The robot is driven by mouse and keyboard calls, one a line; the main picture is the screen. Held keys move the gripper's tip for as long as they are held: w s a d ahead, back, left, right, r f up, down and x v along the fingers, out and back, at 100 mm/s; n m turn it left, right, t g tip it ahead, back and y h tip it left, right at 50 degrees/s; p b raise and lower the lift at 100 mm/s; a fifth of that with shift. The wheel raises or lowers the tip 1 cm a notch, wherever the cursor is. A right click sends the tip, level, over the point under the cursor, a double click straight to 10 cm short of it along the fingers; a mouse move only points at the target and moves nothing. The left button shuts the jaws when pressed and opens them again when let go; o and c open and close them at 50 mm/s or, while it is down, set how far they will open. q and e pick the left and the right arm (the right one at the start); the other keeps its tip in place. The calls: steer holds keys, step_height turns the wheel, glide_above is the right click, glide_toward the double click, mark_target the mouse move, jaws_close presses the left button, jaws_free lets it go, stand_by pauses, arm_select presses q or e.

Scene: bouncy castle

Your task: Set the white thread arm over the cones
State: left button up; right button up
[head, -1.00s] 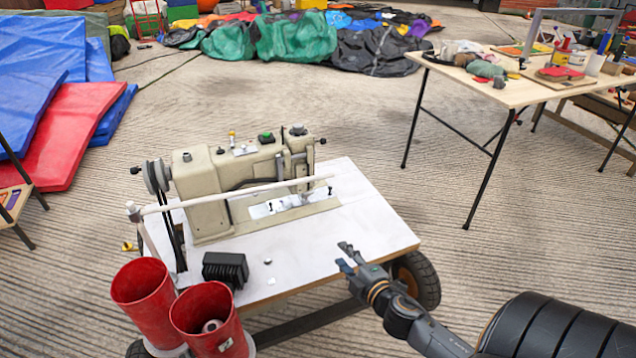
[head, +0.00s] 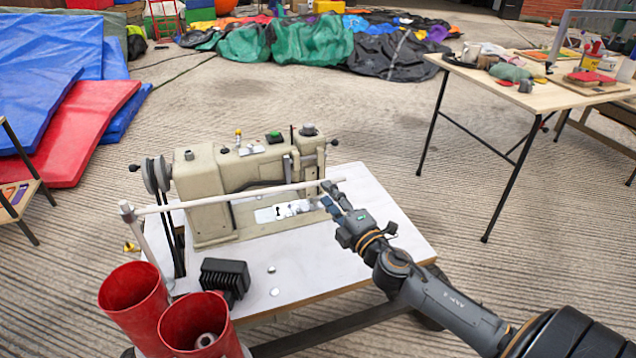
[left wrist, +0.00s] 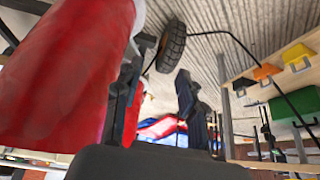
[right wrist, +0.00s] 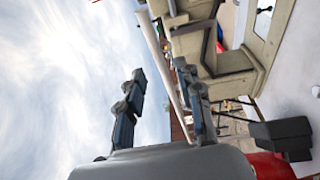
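The white thread arm (head: 235,196) is a long thin rod running from a post (head: 146,242) at the table's left, in front of the sewing machine (head: 215,185). Two red cones (head: 134,296), (head: 200,335) stand at the front left, open at the top; the nearer has a pale round piece inside. My right gripper (head: 331,197) is at the rod's right end. In the right wrist view its fingers (right wrist: 162,108) are apart with the rod (right wrist: 163,60) passing between them. My left gripper shows only in the left wrist view, fingers (left wrist: 157,92) apart and empty, beside a large red cone (left wrist: 60,80).
A black box (head: 225,279) sits on the white tabletop (head: 330,262) between the cones and my right arm. A wooden table (head: 545,92) with tools stands at the right. Blue and red mats (head: 75,130) lie at the left. The tabletop's front right is mostly clear.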

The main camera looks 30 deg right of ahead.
mark_target(318, 181)
steer(key=shift+w+d+r, duration=0.1)
steer(key=shift+w, duration=1.4)
steer(key=shift+w+d+r, duration=0.1)
steer(key=shift+w, duration=1.35)
steer(key=shift+c, duration=0.2)
jaws_close()
